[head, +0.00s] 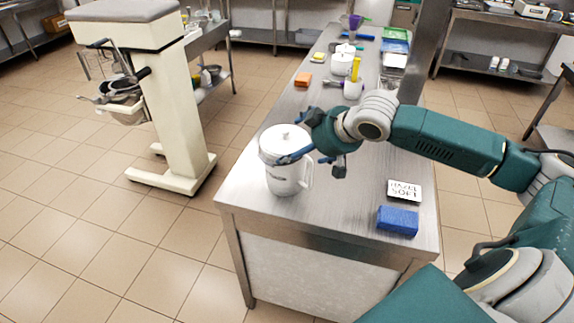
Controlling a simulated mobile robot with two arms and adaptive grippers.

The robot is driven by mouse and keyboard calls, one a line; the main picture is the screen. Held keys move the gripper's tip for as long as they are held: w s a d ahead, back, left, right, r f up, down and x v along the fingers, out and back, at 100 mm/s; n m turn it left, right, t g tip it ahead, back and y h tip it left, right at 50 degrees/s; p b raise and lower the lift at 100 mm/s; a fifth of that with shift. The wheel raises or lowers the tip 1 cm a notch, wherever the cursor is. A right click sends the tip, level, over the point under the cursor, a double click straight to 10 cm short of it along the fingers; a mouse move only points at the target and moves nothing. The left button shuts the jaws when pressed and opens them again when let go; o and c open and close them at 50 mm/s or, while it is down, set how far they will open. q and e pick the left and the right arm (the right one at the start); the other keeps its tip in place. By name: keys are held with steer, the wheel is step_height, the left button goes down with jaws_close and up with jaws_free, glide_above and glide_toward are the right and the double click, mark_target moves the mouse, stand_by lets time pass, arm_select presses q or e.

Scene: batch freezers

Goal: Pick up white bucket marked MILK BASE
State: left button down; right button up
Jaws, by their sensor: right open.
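A white lidded bucket (284,180) with a side handle stands upright near the left edge of the steel table, at its near end. I cannot read any MILK BASE marking on it from here. My right gripper (294,138) is open at the right side of the bucket's top. One dark finger crosses in front of the bucket just under the lid, and another part is behind and to the right of the lid. Whether the fingers touch the bucket I cannot tell. My left gripper is not in view.
A white lettered card (405,190) and a blue block (398,220) lie at the table's near right. A cream machine (160,100) stands on the floor at left.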

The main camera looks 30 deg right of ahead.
mark_target(290, 167)
steer(key=shift+w+a+f+p, duration=0.1)
steer(key=shift+w+f+p, duration=0.1)
steer(key=shift+w+p, duration=0.1)
steer(key=p+x, duration=0.1)
steer(key=x, duration=0.2)
steer(key=shift+w+f, duration=0.2)
steer(key=shift+w, duration=0.05)
steer(key=shift+w+a+f, duration=0.1)
steer(key=shift+w+f, duration=0.15)
steer(key=shift+f, duration=0.1)
steer(key=shift+s, duration=0.1)
steer(key=shift+c, duration=0.5)
steer(key=shift+s, duration=0.25)
steer(key=c, duration=1.7)
steer(key=shift+o, duration=0.2)
steer(key=shift+w+r, duration=0.1)
steer(key=shift+r, duration=0.1)
steer(key=shift+f, duration=0.1)
steer(key=shift+c, duration=0.2)
